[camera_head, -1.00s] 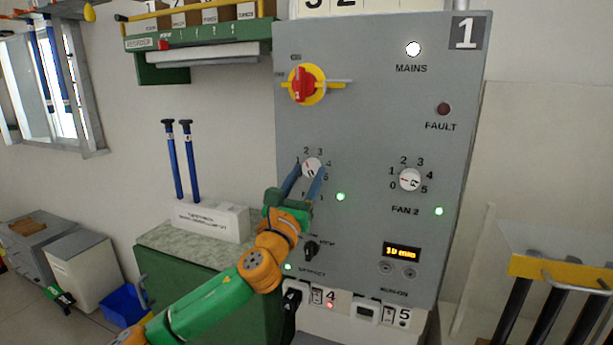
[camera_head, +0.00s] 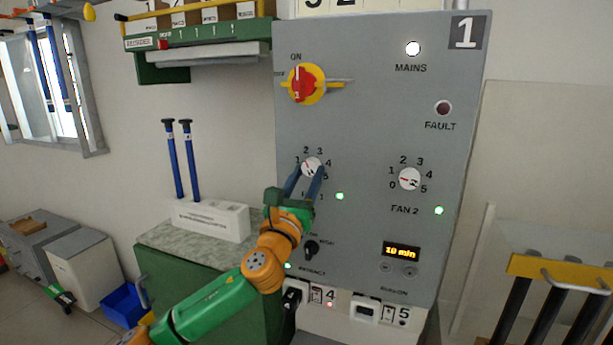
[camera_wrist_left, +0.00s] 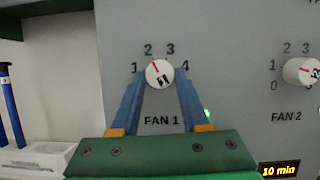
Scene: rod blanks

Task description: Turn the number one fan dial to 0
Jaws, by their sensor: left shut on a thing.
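The number one fan dial (camera_head: 311,167) is a white round knob on the grey panel (camera_head: 350,130). In the left wrist view the same dial (camera_wrist_left: 159,73) sits above the label FAN 1, with the numbers 1 to 4 showing around it. The fingers also show in the left wrist view (camera_wrist_left: 160,82). The 0 and 5 marks are hidden there. My right gripper is not in view.
The fan 2 dial (camera_head: 410,180) is to the right. A black selector knob (camera_head: 312,248) sits just below my gripper. A red and yellow main switch (camera_head: 306,85) is above. A white block with blue rods (camera_head: 211,219) stands on the left cabinet.

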